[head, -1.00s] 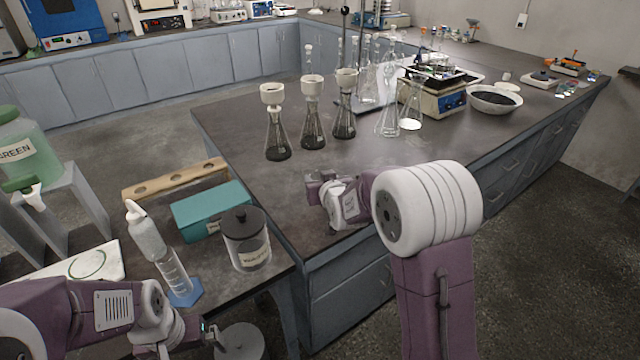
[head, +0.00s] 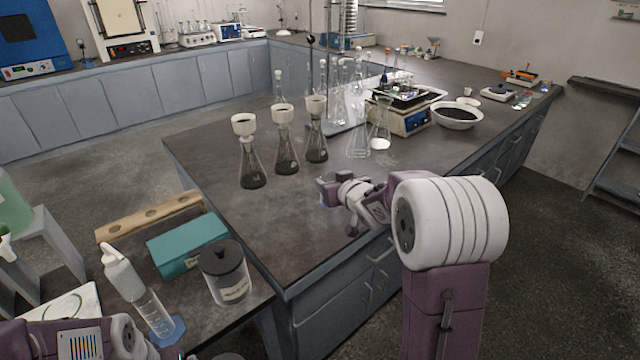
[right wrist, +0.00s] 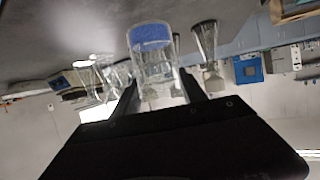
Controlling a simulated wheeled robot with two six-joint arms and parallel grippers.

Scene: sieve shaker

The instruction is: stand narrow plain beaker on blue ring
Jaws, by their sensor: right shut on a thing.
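My right gripper (head: 331,190) is low over the near part of the dark bench (head: 225,155). In the right wrist view its two fingers (right wrist: 158,92) are shut on a clear narrow beaker (right wrist: 157,68). That view is upside down, with the bench at the top. A blue patch (right wrist: 150,38) shows at the beaker's base end; I cannot tell if base and bench touch. In the head view a small bluish patch (head: 328,206) shows just under the gripper, and the beaker is mostly hidden. My left arm shows at bottom left; its fingers are out of frame.
Several flasks, some with white funnels (head: 283,112), stand beyond the right gripper. A balance-like device (head: 405,115) and a white bowl (head: 455,116) are farther right. A lidded jar (head: 225,275), a teal box (head: 187,245) and a wash bottle (head: 122,272) stand on the lower left table.

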